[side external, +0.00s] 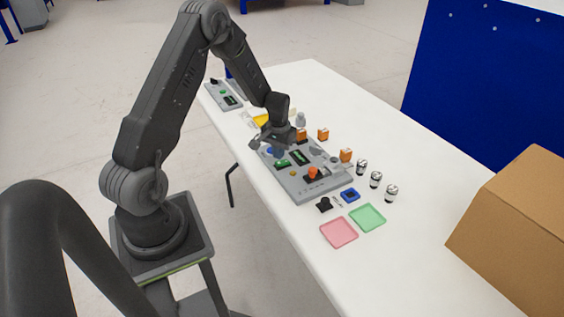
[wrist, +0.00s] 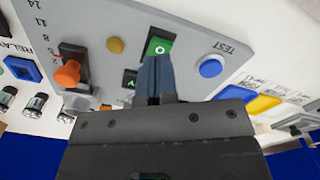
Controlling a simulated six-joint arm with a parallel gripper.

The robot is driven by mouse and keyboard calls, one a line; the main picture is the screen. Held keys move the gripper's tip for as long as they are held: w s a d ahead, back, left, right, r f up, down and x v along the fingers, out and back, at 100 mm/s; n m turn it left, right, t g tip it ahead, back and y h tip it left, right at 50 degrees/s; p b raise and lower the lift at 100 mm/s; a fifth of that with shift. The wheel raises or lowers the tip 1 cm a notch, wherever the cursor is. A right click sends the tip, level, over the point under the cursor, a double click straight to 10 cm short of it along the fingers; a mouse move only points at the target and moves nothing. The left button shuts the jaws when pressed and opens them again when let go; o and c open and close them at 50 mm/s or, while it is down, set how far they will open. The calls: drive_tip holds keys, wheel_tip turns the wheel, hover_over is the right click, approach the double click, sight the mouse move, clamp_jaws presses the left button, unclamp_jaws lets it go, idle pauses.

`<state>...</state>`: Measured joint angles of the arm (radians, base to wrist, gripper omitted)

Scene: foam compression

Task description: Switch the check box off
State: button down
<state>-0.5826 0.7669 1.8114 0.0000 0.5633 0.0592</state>
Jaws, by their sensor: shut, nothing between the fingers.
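The check box is a grey panel (side external: 317,188) lying on the white table; in the wrist view its face (wrist: 209,31) carries the label TEST. A green switch face with a white ring (wrist: 160,45) shows just beyond my fingertips. Beside the fingers is a dark piece with a green mark (wrist: 130,80). The panel also has a blue round button (wrist: 211,68), a small ochre knob (wrist: 115,45) and an orange-tipped lever (wrist: 68,74) on a numbered scale. My gripper (wrist: 157,62) is shut and empty, pointing down over the switch and hiding part of it. Contact cannot be told.
Around the panel lie orange blocks (side external: 346,155), dark-and-silver cylinders (side external: 376,179), a blue block (side external: 350,195), a pink tray (side external: 338,232) and a green tray (side external: 367,217). Another grey device (side external: 224,96) is at the far end. A cardboard box (side external: 515,220) stands right.

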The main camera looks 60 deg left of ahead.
sight(279, 163)
drive_tip(key=shift+f, duration=1.25)
idle(0.6)
drive_tip(key=shift+r, duration=3.5)
